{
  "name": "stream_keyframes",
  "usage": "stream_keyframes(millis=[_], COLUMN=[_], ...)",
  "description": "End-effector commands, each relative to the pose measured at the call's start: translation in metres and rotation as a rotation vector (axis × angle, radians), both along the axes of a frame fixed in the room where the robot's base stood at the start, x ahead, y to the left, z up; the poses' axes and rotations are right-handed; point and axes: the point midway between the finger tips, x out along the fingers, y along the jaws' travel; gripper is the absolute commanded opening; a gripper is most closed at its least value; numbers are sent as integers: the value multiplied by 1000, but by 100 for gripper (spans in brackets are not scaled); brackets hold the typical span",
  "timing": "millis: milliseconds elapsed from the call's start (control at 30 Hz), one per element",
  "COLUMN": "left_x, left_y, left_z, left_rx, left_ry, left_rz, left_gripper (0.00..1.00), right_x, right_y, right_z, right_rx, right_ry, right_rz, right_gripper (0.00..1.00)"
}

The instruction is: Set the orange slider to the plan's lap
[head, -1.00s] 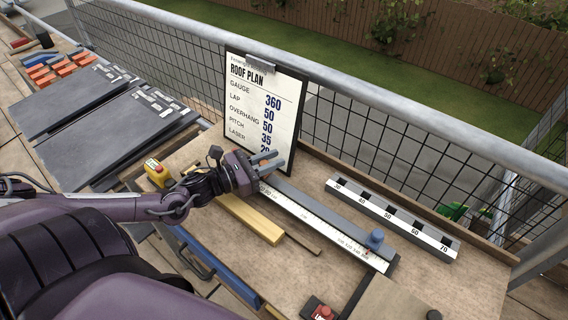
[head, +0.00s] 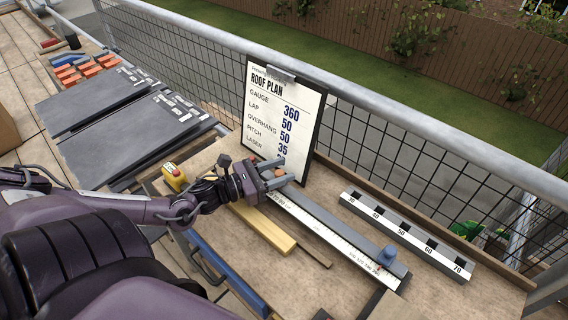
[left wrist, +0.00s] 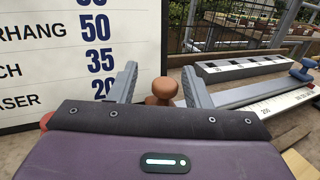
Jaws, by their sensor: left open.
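The orange slider shows as a rounded orange-brown knob (left wrist: 160,91) in the left wrist view. My left gripper (head: 284,171) is open, with one finger on each side of the knob. I cannot tell whether either finger touches it. A pale bar (head: 409,235) with black notches marked 30 to 70 lies on the bench. The slider's base and its scale reading are hidden. My right gripper is out of view.
A long white-faced rule (head: 336,241) with a blue knob (head: 387,255) lies in front of the bar. A yellow block (head: 262,229) and a yellow-and-red button box (head: 174,177) are near my arm. Dark slates (head: 125,125) lie left. A mesh railing runs behind.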

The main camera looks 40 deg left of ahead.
Motion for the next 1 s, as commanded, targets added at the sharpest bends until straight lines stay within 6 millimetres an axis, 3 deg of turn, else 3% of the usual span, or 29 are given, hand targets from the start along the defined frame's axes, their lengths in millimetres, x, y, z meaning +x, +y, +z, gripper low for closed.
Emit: stream_keyframes(millis=[400, 1000], left_x=[-51, -55], left_y=[26, 29], left_z=[1, 0], left_rx=[0, 0], left_ry=[3, 0], left_rz=[1, 0], left_gripper=[44, 44], right_x=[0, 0], right_y=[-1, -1], right_z=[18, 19], right_rx=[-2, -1], right_ry=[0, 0], right_rz=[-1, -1], right_gripper=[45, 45])
